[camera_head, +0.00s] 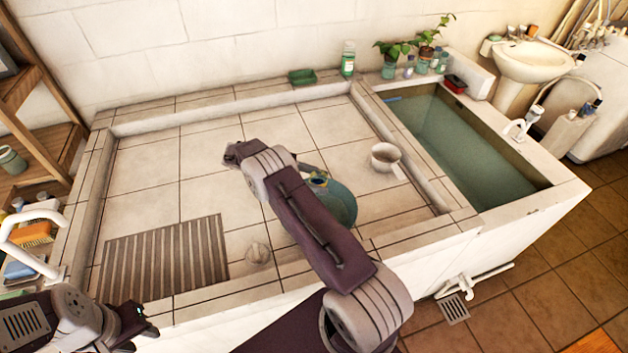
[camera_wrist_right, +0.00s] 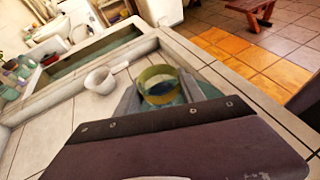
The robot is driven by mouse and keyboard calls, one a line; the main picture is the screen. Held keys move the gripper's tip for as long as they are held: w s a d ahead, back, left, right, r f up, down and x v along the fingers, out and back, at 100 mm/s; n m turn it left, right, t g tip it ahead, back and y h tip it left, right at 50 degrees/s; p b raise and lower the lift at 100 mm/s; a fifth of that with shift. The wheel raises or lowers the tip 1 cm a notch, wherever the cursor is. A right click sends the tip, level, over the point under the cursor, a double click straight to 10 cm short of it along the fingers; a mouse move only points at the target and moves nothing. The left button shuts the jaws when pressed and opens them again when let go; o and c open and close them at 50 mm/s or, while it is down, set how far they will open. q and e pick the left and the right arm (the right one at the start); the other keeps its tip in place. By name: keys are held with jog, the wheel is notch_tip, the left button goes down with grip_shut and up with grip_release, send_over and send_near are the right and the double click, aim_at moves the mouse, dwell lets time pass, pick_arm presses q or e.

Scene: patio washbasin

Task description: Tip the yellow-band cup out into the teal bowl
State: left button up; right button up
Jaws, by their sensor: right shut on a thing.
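The yellow-band cup (camera_head: 319,180) shows in the head view just beyond my right forearm, partly covered. In the right wrist view the cup (camera_wrist_right: 158,92) is between the two fingers of my right gripper (camera_wrist_right: 160,92), which is shut on it. The teal bowl (camera_head: 343,206) sits on the tiled basin floor, partly hidden by my right arm. The cup is over or beside the bowl's far-left rim; the exact height is unclear. Teal also shows behind the cup in the right wrist view (camera_wrist_right: 207,90). My left gripper (camera_head: 142,322) is at the lower left, empty, its fingers unclear.
A white handled pot (camera_head: 385,157) stands right of the bowl. A pale round object (camera_head: 258,254) and a slatted mat (camera_head: 165,258) lie at the front left. A water-filled trough (camera_head: 470,150) is at the right. The back-left tiles are clear.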

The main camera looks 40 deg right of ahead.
jog(key=shift+w+f+m+t+p, duration=0.1)
jog(key=shift+f+m+t+p, duration=0.25)
jog(key=shift+f+m+t, duration=0.6)
jog(key=shift+w+f+m+t, duration=0.15)
jog(key=shift+f+m+t, duration=0.4)
jog(key=shift+f, duration=0.3)
jog(key=shift+d+f+m+t+h, duration=0.1)
jog(key=shift+f+m+t+h, duration=0.1)
jog(key=shift+m+t+h, duration=0.15)
jog(key=shift+w+d+f+m+t+h+b, duration=0.1)
jog(key=shift+f+m+t+h+b, duration=0.9)
jog(key=shift+b, duration=3.3)
jog(key=shift+w+a+r+m+t+h+b, duration=0.15)
jog(key=shift+m+t+h+b, duration=0.35)
jog(key=shift+m+t+b, duration=2.6)
jog(key=shift+w+d+f+m+g+h+b, duration=0.15)
jog(key=shift+f+m+g+h+b, duration=0.5)
jog(key=shift+b, duration=4.9)
jog(key=shift+r, duration=0.25)
jog(key=shift+s, duration=0.1)
